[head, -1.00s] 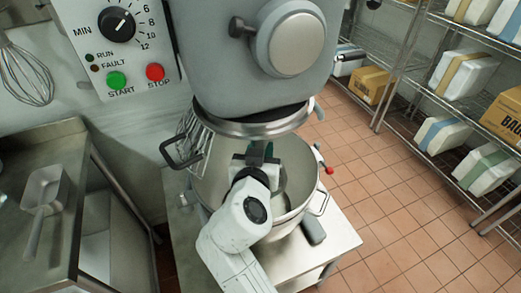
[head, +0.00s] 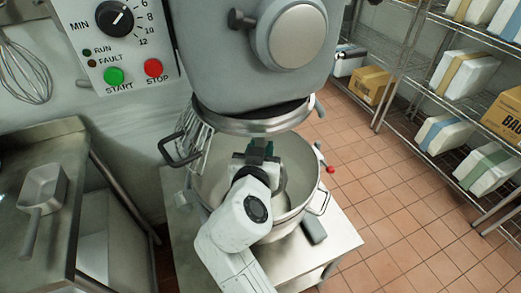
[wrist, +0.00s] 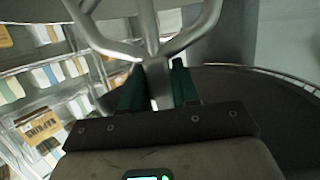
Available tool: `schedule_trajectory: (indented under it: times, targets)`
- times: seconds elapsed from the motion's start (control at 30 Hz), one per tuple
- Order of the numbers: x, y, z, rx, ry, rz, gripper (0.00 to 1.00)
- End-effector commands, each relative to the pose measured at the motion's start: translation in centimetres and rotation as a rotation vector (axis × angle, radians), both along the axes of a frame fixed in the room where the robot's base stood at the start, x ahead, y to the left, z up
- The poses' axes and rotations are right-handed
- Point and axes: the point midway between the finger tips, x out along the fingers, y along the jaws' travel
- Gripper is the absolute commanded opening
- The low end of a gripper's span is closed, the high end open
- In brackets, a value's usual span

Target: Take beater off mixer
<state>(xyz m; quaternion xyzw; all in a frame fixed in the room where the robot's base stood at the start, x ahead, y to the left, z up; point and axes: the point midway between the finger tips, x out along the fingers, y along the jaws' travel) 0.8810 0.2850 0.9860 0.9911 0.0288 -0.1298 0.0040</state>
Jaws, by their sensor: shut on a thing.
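The mixer (head: 255,60) stands at the top centre of the head view, with its steel bowl (head: 300,172) below the head. My gripper (head: 262,147) reaches in over the near side of the bowl, under the mixer head. In the wrist view my gripper (wrist: 158,85) has its green fingers shut on the beater (wrist: 152,40), around its lower stem. The beater's metal arms spread upward and outward from there. In the head view the beater is mostly hidden by my gripper and the mixer head. Its upper attachment is not visible.
A wire guard (head: 190,135) is at the bowl's left. A steel bench (head: 60,160) with a scoop (head: 42,190) stands at left. Shelves (head: 450,70) with bags and boxes stand at right. The tiled floor (head: 400,190) between is clear.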

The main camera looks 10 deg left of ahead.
Motion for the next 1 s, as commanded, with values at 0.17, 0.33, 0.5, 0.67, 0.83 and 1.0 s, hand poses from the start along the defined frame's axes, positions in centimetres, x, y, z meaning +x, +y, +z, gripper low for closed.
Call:
schedule_trajectory:
  times: [0.17,0.33,0.5,0.67,0.83,1.0]
  targets:
    - [0.01,0.02,0.18,0.001,-0.003,0.001,0.0]
    - [0.0,0.03,0.01,0.001,-0.003,0.001,0.0]
    - [-0.01,0.04,-0.44,0.001,-0.003,0.001,0.0]
    - [-0.01,0.04,-0.76,0.001,-0.003,0.001,0.0]
    - [-0.01,0.04,-0.71,0.001,-0.004,0.001,0.0]
    - [-0.01,0.04,-0.71,0.001,-0.004,0.001,0.24]
